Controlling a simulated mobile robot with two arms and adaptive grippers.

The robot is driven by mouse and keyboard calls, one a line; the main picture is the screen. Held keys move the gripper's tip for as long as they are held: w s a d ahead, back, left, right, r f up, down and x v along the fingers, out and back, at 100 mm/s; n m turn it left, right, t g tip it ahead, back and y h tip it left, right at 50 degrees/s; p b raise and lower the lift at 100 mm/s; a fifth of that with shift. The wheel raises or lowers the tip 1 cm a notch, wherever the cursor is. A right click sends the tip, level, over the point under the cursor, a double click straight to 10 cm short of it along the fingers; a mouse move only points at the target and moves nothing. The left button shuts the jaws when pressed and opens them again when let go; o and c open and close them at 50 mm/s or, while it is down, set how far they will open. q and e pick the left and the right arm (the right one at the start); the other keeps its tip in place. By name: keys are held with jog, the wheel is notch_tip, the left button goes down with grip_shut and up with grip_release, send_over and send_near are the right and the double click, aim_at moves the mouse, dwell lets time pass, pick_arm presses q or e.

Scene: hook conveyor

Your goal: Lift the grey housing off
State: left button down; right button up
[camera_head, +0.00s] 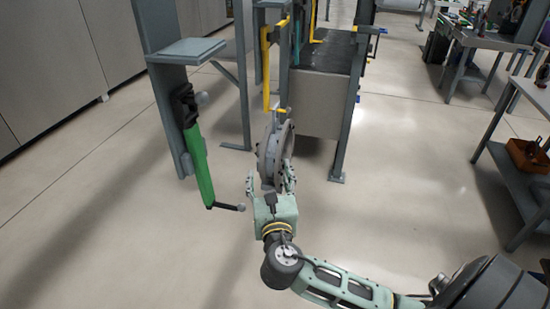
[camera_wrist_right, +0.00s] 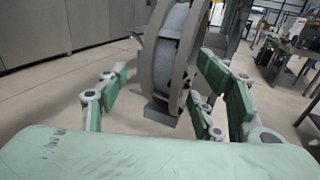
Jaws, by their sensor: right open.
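The grey housing (camera_head: 267,155), a round disc-like part, is at the lower end of a yellow hook (camera_head: 267,75) and appears to hang from it. My right gripper (camera_head: 271,182) is open, just below the housing, with a finger on each side of its lower part. In the right wrist view the housing (camera_wrist_right: 170,55) stands upright between the open fingers, its top cut off by the picture edge. Whether the fingers touch it I cannot tell. My left gripper is not in view.
The conveyor frame (camera_head: 319,105) with more hooks stands behind the housing. A grey post with a small shelf (camera_head: 188,49) and a green tool-like device (camera_head: 198,165) is at the left. Workbenches (camera_head: 490,40) stand at the right. The floor between is clear.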

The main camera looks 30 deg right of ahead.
aim_at(267, 166)
jog(key=x, duration=0.2)
jog(key=p+x, duration=0.1)
jog(key=x, duration=0.3)
jog(key=shift+w+r+p, duration=0.3)
jog(key=shift+r, duration=0.1)
jog(key=shift+w+d+f, duration=0.15)
jog(key=shift+w+d, duration=0.2)
jog(key=shift+w, duration=0.2)
jog(key=shift+c, duration=0.6)
grip_shut()
